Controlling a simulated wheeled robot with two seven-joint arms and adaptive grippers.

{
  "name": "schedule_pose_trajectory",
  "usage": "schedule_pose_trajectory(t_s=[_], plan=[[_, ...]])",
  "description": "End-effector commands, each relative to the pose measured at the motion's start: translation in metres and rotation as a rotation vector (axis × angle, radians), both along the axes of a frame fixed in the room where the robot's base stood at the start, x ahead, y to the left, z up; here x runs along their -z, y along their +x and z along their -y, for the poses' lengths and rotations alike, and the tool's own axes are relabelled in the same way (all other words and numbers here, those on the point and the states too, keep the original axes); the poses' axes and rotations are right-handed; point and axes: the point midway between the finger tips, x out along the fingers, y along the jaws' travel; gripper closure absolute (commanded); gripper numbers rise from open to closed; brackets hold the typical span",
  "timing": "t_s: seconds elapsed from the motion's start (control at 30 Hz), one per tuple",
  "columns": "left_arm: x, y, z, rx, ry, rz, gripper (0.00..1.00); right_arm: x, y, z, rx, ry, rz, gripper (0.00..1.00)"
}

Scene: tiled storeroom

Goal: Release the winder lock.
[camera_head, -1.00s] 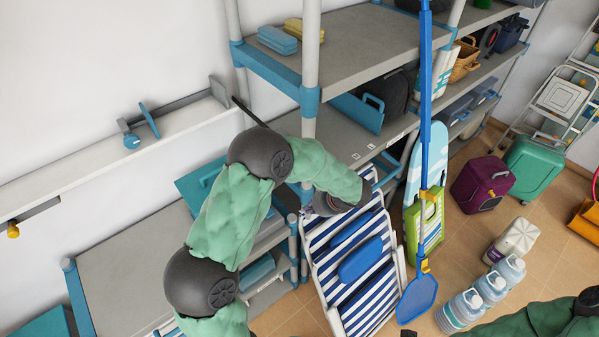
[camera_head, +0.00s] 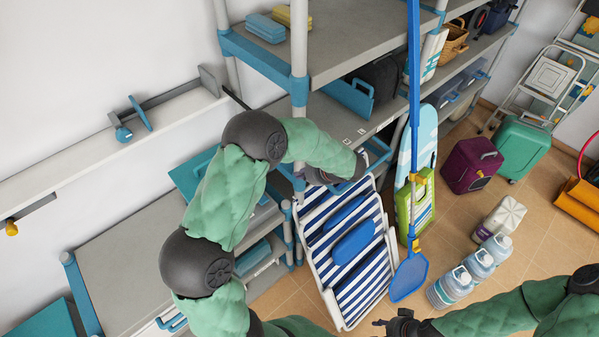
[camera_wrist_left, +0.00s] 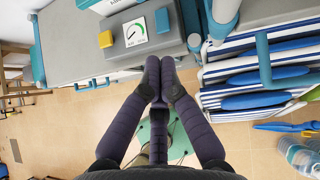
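I cannot tell for sure which part is the winder lock. A grey rail fitting with a blue clamp and knob (camera_head: 125,133) sits on the white wall ledge at the left in the head view. A yellow knob (camera_head: 12,229) is at the ledge's near end. My left gripper (camera_head: 318,178) is by the shelf post above the striped chair, partly hidden by its wrist. In the left wrist view its fingertips (camera_wrist_left: 160,73) are together with nothing visible between them, below a grey panel with a dial (camera_wrist_left: 136,32). My right gripper (camera_head: 390,324) is at the bottom edge, partly cut off.
A blue-and-white striped folding chair (camera_head: 372,262) leans below the shelves. A blue net pole (camera_head: 413,130) stands beside it. Water bottles (camera_head: 456,286) stand on the floor at the right.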

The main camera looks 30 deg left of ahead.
Motion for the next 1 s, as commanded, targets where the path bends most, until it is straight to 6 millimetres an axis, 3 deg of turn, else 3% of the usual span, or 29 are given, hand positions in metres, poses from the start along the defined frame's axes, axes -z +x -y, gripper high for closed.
schedule_pose_trajectory(t_s=[0.37, 0.63, 1.0], plan=[[0.051, 0.004, -0.05, -0.003, -0.002, -0.003, 1.0, -0.007, 0.0, 0.0, 0.0, 0.0, 0.0, 0.6], [0.05, 0.008, -0.083, -0.002, -0.001, -0.001, 1.0, -0.015, 0.0, 0.0, 0.0, 0.0, 0.0, 0.6], [0.051, 0.01, -0.09, 0.0, -0.001, 0.0, 1.0, -0.016, 0.0, 0.0, 0.0, 0.0, 0.0, 0.6]])
